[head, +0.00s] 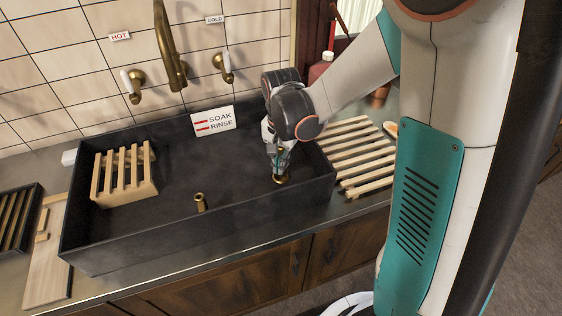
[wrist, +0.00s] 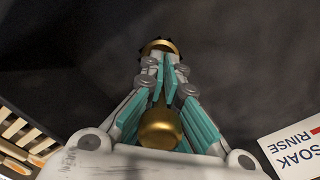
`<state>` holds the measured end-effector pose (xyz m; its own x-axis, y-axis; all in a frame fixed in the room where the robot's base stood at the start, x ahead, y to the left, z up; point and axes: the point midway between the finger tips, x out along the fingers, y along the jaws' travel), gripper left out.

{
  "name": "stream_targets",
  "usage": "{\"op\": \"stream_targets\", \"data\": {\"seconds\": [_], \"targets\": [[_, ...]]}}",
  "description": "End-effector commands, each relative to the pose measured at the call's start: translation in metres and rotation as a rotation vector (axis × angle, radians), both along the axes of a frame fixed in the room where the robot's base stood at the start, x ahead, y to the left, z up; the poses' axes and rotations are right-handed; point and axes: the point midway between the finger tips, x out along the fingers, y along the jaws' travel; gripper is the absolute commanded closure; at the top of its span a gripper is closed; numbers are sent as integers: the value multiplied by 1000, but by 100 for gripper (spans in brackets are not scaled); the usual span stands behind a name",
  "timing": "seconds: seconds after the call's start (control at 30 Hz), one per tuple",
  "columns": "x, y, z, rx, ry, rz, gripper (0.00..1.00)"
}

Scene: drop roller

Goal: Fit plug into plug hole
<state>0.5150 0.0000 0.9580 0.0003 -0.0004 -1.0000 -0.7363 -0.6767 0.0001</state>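My gripper (wrist: 162,60) points down inside the dark sink, near its right end. In the wrist view its teal-lined fingers converge on a brass plug. The plug's round knob (wrist: 160,130) shows between the fingers, close to the palm. A brass round piece (wrist: 158,46) shows just past the fingertips. In the head view this brass piece (head: 280,180) is at or just above the sink floor; I cannot tell whether it is the plug's base or the rim of the plug hole. The plug hole itself is not clearly visible.
A short upright brass tube (head: 200,203) stands in the sink (head: 150,240). A wooden rack (head: 122,176) is at the sink's left, and slats (head: 350,150) lie right of it. A SOAK/RINSE sign (head: 213,121) and the brass tap (head: 170,50) are at the back. The sink's middle floor is clear.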

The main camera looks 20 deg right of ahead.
Motion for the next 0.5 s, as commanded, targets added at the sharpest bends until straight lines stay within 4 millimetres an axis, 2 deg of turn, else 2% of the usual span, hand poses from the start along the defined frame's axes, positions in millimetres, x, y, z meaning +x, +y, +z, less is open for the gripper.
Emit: {"op": "stream_targets", "data": {"seconds": [0.5], "targets": [[0, 0, -10, 0, 0, 0, 100]]}}
